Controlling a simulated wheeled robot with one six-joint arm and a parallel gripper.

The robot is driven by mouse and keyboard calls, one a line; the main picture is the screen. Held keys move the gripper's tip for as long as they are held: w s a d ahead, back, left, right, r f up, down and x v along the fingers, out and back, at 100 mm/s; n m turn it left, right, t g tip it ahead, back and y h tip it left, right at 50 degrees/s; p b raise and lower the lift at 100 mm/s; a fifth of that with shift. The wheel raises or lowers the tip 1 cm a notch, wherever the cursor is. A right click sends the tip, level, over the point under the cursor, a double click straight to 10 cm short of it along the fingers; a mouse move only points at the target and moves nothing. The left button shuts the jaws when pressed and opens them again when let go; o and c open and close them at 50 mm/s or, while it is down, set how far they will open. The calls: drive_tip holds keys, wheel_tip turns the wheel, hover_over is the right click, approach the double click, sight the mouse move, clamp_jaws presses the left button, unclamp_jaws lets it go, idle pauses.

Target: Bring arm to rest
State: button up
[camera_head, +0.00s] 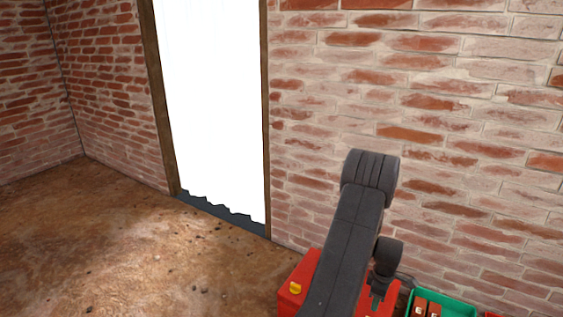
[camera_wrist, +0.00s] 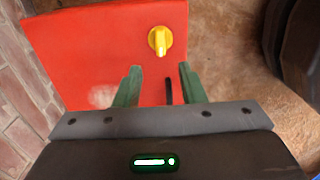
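My arm is dark grey and folded in the head view, in front of the brick wall; my gripper is hidden there. In the wrist view my gripper (camera_wrist: 157,82) shows two green fingers standing apart with nothing between them. It is open over a red surface with a yellow knob (camera_wrist: 159,41). The same red body (camera_head: 300,277) with the yellow knob shows below the arm in the head view.
A brick wall (camera_head: 430,130) stands close behind the arm. A bright doorway (camera_head: 210,100) with a wooden frame is left of it. A green crate (camera_head: 455,309) with reddish bricks sits at the lower right. The brown dirt floor (camera_head: 110,240) at left is clear.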

wheel_tip(320, 180, up, 4)
wheel_tip(320, 180, down, 14)
drive_tip(key=b, duration=0.4)
drive_tip(key=shift+r, duration=0.2)
drive_tip(key=shift+f, duration=0.25)
drive_tip(key=shift+r+m, duration=0.2)
drive_tip(key=shift+m, duration=0.7)
drive_tip(key=m+p, duration=0.1)
drive_tip(key=m, duration=0.3)
drive_tip(key=m+p, duration=0.1)
drive_tip(key=m, duration=0.4)
drive_tip(key=shift+m, duration=0.3)
